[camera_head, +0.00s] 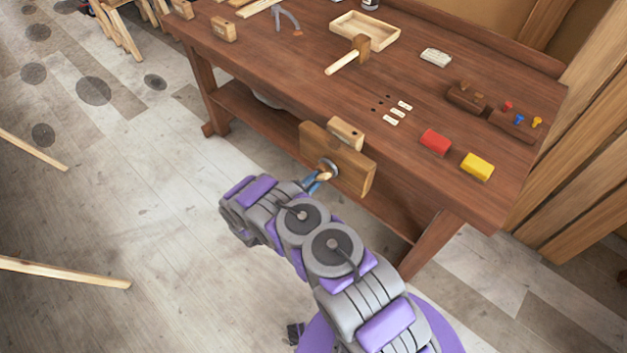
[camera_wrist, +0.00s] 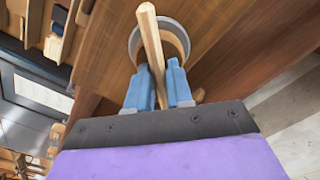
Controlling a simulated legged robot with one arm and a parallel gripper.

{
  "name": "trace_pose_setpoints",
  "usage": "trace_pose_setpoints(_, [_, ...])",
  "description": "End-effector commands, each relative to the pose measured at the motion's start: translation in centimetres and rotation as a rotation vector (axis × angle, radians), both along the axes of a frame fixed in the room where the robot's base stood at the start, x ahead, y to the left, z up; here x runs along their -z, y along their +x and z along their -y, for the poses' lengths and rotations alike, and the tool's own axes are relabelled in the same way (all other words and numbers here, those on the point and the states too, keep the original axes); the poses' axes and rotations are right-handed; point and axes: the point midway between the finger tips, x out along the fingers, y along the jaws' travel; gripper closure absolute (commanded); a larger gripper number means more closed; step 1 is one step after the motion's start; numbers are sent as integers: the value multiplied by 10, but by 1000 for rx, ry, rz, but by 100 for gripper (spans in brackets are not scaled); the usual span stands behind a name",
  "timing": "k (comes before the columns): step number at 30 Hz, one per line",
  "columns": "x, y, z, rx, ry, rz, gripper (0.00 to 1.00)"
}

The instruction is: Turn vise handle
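The vise is a wooden jaw board (camera_head: 350,172) on the front edge of the brown workbench. A grey metal ring or screw end (camera_head: 333,166) stands out from its face, and it also shows in the wrist view (camera_wrist: 134,45). The vise handle (camera_wrist: 151,38) is a pale wooden bar crossing this ring, slightly tilted from upright in the wrist view. My gripper (camera_wrist: 160,75) has blue fingers, one on each side of the handle's near part, close against it. In the head view my gripper (camera_head: 318,181) is at the vise front and partly covers the handle.
On the workbench (camera_head: 300,70) lie a mallet (camera_head: 350,54), a shallow wooden tray (camera_head: 366,30), a red block (camera_head: 435,141) and a yellow block (camera_head: 477,166). A wooden block (camera_head: 345,132) sits behind the vise jaw. The floor left of my arm is open.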

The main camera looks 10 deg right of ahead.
Motion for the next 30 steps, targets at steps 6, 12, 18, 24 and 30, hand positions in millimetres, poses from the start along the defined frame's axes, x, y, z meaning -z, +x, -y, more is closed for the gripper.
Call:
trace_pose_setpoints(6, [0,0,0,0,0,0,100])
trace_pose_setpoints(12, [0,0,0,0,1,1,100])
trace_pose_setpoints(18, [0,0,0,0,21,28,100])
trace_pose_setpoints(24, [0,0,1,1,81,112,100])
trace_pose_setpoints(30, [0,1,1,1,176,245,100])
